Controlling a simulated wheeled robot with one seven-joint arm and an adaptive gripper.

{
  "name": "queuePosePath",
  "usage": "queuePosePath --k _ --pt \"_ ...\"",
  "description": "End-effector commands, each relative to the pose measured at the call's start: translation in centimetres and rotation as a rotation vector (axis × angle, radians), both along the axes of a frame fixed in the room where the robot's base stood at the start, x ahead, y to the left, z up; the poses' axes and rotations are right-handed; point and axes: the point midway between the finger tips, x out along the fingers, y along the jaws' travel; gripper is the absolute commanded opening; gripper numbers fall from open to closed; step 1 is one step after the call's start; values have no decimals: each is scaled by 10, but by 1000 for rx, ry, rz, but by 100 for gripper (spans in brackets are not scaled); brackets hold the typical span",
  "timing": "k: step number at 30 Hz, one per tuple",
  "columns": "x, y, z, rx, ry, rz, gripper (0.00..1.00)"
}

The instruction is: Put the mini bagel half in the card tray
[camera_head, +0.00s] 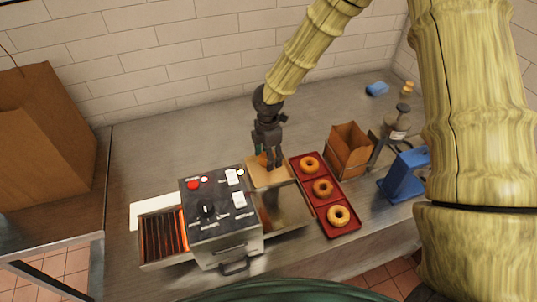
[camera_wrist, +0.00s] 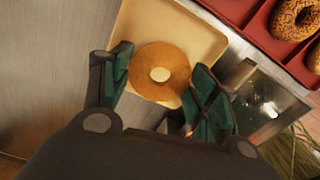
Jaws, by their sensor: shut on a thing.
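The mini bagel half (camera_wrist: 160,72) is round and golden brown with a pale centre hole. My gripper (camera_wrist: 162,90) is shut on it, one dark green finger pad on each side. In the head view my gripper (camera_head: 269,162) points down at the card tray (camera_head: 268,178), and a bit of the bagel half shows at its fingers. The card tray, tan with a raised rim, also shows in the wrist view (camera_wrist: 200,40). The bagel half overlaps the tray in both views; I cannot tell whether it touches the tray floor.
A toaster-like machine (camera_head: 215,215) with a metal chute (camera_head: 280,208) stands in front of the tray. A red tray (camera_head: 309,190) with whole bagels lies on the right. Beyond are an open cardboard box (camera_head: 349,150) and a blue stand (camera_head: 404,176). The counter behind is mostly clear.

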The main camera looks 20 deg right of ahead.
Motion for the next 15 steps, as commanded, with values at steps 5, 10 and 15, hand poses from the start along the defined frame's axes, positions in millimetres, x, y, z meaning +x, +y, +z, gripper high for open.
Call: queuePosePath --k 5,10,15 --pt "0 0 -13 -1 1 2 44" --pt "0 0 -28 -1 1 2 44" --pt "0 0 -42 0 0 2 44"
